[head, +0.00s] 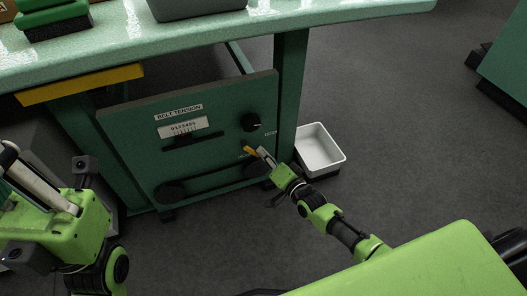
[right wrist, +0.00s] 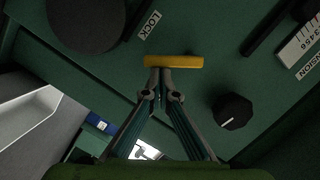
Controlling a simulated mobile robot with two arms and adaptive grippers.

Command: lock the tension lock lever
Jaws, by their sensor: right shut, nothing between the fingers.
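The tension lock lever is a short yellow bar (head: 249,150) on the green belt tension panel (head: 130,135), below a black knob (head: 252,122). In the right wrist view the lever (right wrist: 174,61) lies crosswise just beyond my fingertips, near a white LOCK label (right wrist: 149,25). My right gripper (head: 264,156) is shut and empty. Its fingertips (right wrist: 166,74) are right at the lever's middle; I cannot tell whether they touch it. The lever's pivot is hidden. My left arm shows at the left edge of the head view, its fingers not clearly visible.
The panel bears a numbered scale (head: 183,127) and a dark round disc (head: 170,191) low on the left. A white bin (head: 320,150) stands right of the table leg (head: 289,90). The tabletop (head: 220,45) overhangs the panel.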

